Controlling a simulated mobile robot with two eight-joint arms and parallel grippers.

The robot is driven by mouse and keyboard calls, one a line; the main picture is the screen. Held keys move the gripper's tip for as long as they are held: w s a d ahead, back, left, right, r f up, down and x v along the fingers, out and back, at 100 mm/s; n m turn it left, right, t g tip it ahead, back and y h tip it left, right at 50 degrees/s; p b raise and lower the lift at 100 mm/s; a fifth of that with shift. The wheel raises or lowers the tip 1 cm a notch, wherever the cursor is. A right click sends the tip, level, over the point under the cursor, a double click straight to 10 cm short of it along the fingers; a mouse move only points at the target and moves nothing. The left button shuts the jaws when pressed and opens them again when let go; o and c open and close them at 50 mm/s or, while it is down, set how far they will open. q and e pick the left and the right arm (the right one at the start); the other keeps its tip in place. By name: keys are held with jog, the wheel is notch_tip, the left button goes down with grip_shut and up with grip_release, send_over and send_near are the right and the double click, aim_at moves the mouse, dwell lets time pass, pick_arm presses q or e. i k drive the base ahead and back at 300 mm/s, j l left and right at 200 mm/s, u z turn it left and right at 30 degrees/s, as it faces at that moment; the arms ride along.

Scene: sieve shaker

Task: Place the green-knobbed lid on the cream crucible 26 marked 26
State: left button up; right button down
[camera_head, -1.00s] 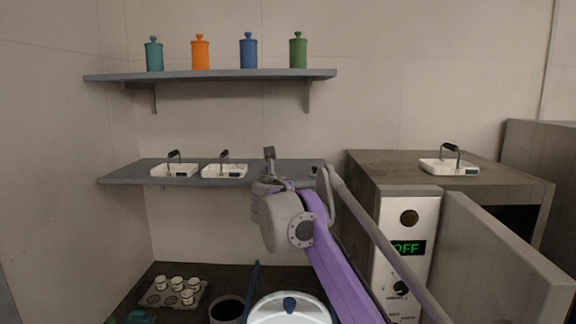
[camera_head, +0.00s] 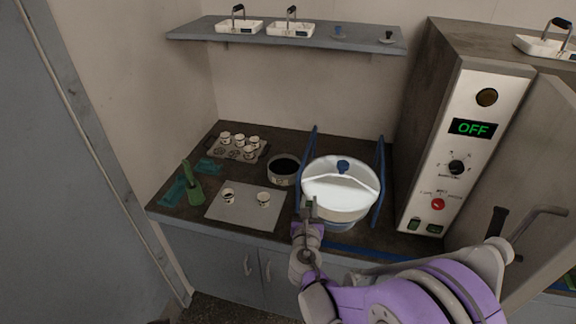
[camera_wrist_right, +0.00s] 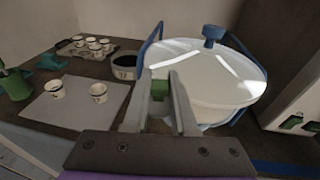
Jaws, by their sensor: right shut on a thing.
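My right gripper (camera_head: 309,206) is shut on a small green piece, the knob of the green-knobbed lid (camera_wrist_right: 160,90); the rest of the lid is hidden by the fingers. It hangs near the bench's front, right of the grey mat (camera_head: 222,213) and in front of the white pan. Two small cream crucibles with dark marks stand upright and apart on the mat, a left one (camera_head: 228,195) and a right one (camera_head: 263,199). Both also show in the right wrist view, left of the fingers. Their numbers are too small to read. My left gripper is out of view.
A rack (camera_head: 238,149) holds several similar crucibles. A dark round pot (camera_head: 284,169) stands behind the mat, and the large white lidded pan (camera_head: 341,188) right of it. A green bottle-like object (camera_head: 194,190) is at left. Blue-knobbed (camera_head: 339,32) and black-knobbed (camera_head: 387,38) lids sit on the shelf.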

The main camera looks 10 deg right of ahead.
aim_at(228, 193)
jog(key=i+j, duration=0.1)
jog(key=j, duration=0.3)
jog(key=i+j+u, duration=0.1)
jog(key=j, duration=0.25)
jog(key=i+j, duration=0.15)
jog(key=j, duration=0.25)
jog(key=i+j+u, duration=0.1)
jog(key=j, duration=0.25)
jog(key=i+j, duration=0.1)
jog(key=i, duration=0.3)
